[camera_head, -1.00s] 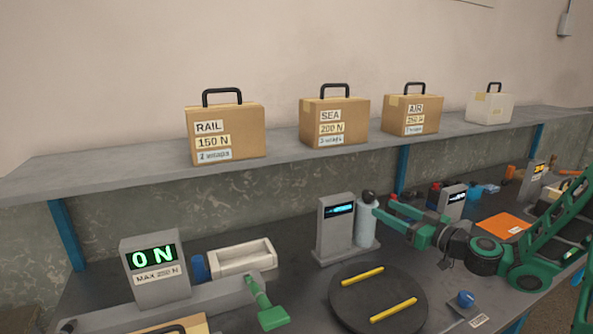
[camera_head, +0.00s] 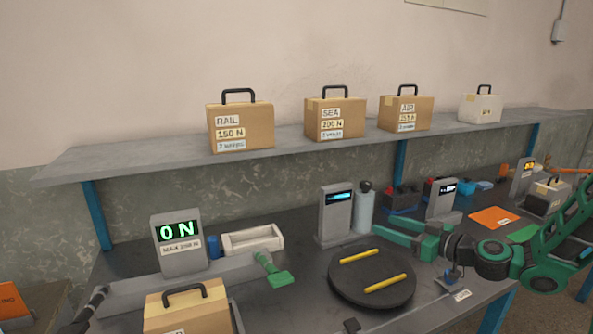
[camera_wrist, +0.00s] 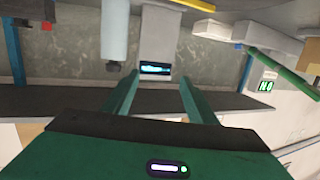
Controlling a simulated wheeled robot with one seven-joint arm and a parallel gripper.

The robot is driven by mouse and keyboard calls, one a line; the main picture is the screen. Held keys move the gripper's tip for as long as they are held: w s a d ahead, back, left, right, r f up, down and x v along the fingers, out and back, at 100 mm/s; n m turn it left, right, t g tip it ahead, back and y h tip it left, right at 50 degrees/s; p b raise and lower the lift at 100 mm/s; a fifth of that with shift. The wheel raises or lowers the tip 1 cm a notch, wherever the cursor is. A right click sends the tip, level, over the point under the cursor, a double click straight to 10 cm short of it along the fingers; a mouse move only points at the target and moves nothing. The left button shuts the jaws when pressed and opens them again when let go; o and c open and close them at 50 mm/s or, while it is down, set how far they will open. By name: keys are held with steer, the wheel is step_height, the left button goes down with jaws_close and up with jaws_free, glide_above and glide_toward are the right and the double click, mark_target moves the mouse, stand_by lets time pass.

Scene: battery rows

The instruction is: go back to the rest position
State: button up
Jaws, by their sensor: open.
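My gripper (camera_head: 369,228) is open and empty above the dark bench, right of the grey stand with a blue display (camera_head: 335,216). Its two green fingers point left, below and in front of the pale bottle with a black cap (camera_head: 365,209). In the wrist view, which is upside down, the open fingers of my gripper (camera_wrist: 158,82) show nothing held between them. The blue display (camera_wrist: 155,69) appears beyond the fingertips, and the bottle (camera_wrist: 115,35) is to one side. The green arm stretches in from the right.
A round black turntable (camera_head: 345,288) with two yellow bars lies below my gripper. A meter reading "0 N" (camera_head: 178,242), a white tray (camera_head: 252,240) and a cardboard case (camera_head: 188,315) are left. Labelled boxes stand on the grey shelf (camera_head: 120,158). An orange sheet (camera_head: 495,217) lies right.

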steer(key=s+d+f+m+g+h, duration=0.1)
steer(key=s+f+g+h, duration=0.25)
steer(key=s, duration=0.35)
steer(key=s+d+f+g+h, duration=0.2)
steer(key=s+f+g, duration=0.15)
steer(key=s, duration=0.35)
steer(key=s+d+r+m+g+h, duration=0.1)
steer(key=s+d+r+m+g, duration=0.1)
steer(key=s, duration=0.7)
steer(key=s+d+r+m+g+h, duration=0.2)
steer(key=s+d+m, duration=0.3)
steer(key=s+m, duration=0.2)
steer(key=s+d+r+m+g+h, duration=0.1)
steer(key=s+d+m, duration=0.3)
steer(key=s, duration=0.7)
steer(key=shift+d+r+g+h, duration=0.2)
steer(key=shift+r+g+h, duration=0.25)
steer(key=shift+r, duration=0.45)
steer(key=shift+s, duration=0.1)
steer(key=shift+w+f, duration=0.25)
steer(key=shift+w, duration=0.35)
